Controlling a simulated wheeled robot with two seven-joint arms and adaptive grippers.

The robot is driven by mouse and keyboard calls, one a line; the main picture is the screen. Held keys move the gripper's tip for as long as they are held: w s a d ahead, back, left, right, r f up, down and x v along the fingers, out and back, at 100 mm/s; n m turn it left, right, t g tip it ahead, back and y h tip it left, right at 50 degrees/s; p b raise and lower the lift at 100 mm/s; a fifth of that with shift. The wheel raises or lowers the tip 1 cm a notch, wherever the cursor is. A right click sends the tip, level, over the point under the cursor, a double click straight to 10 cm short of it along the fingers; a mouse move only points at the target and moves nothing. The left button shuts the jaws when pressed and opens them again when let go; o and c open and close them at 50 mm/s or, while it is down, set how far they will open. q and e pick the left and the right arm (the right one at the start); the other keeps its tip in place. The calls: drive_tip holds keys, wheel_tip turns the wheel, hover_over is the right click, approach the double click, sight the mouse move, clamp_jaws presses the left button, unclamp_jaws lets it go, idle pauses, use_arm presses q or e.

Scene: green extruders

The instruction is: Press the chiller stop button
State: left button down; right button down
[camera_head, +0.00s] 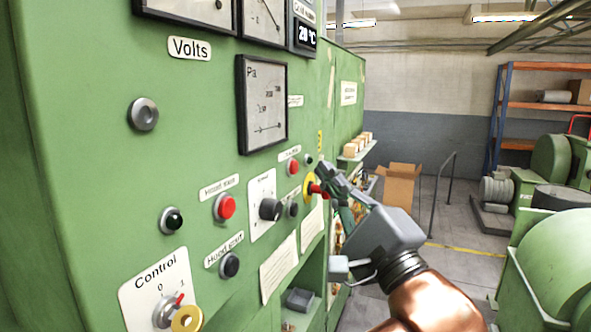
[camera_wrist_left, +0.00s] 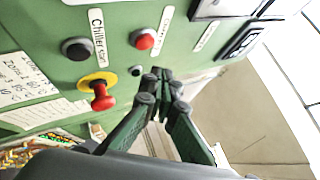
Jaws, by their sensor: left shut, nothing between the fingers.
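A red button (camera_head: 293,167) sits on the green panel. It also shows in the wrist view (camera_wrist_left: 143,38), with a label I cannot read. A black button (camera_head: 293,209) below it shows in the wrist view (camera_wrist_left: 77,48) beside a label reading "Chiller start". A red mushroom button (camera_wrist_left: 100,95) on a yellow ring stands out to the right of these in the head view. My left gripper (camera_head: 323,173) is shut and empty. Its fingertips (camera_wrist_left: 161,73) point at the panel close to a small dark button (camera_wrist_left: 136,71); I cannot tell whether they touch anything. My right gripper is out of view.
The green panel (camera_head: 85,120) also carries gauges, a "Control" switch (camera_head: 168,312) and other buttons. A shelf with small boxes (camera_head: 357,146) juts out beyond. A cardboard box (camera_head: 400,186) and green machines (camera_head: 553,262) stand behind and to the right.

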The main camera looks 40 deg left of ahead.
use_arm(q)
drive_tip(key=shift+w+d, duration=0.15)
drive_tip(key=shift+d, duration=0.55)
drive_tip(key=shift+w+d, duration=0.15)
drive_tip(key=shift+d, duration=0.55)
